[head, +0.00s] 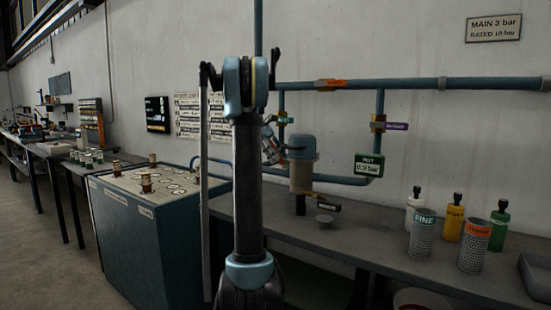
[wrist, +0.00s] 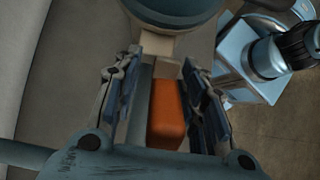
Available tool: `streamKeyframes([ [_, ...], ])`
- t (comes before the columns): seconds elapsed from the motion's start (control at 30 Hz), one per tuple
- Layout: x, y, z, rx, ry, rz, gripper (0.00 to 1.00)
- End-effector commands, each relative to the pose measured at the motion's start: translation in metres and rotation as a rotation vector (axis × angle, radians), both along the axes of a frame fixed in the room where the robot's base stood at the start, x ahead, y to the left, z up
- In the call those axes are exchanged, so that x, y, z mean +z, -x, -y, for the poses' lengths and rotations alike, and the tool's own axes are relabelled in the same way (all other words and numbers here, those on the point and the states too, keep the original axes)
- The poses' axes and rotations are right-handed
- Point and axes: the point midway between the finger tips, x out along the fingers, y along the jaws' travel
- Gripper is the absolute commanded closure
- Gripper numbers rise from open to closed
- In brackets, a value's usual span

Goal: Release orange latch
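The orange latch (wrist: 168,115) is a small block in the middle of the wrist view, beside a grey bar, below a beige stem and a blue rounded body. My gripper (wrist: 162,78) has its two blue-padded fingers on either side of the latch. The fingers are apart; the right one looks close to the latch, with the grey bar towards the left one. I cannot tell whether either touches it. In the head view my gripper (head: 269,143) is at the left side of the blue-capped canister (head: 302,160), partly behind my arm. The latch cannot be made out there.
Blue pipes (head: 420,85) run along the wall above the canister. A green gauge display (head: 368,165) hangs right of it. Bottles (head: 454,220) and perforated cups (head: 475,245) stand on the bench (head: 350,243). A teal cabinet (head: 150,245) stands left of my arm.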

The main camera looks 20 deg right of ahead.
Motion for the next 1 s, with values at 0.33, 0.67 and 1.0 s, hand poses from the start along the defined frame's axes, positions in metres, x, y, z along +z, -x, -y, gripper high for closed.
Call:
streamKeyframes([
  [0.33, 0.029, 0.0, 0.0, -0.001, 0.0, -0.001, 0.62],
  [0.67, 0.082, -0.003, 0.0, 0.0, 0.001, -0.001, 0.62],
  [1.0, 0.099, -0.003, 0.0, 0.0, 0.001, -0.001, 0.62],
])
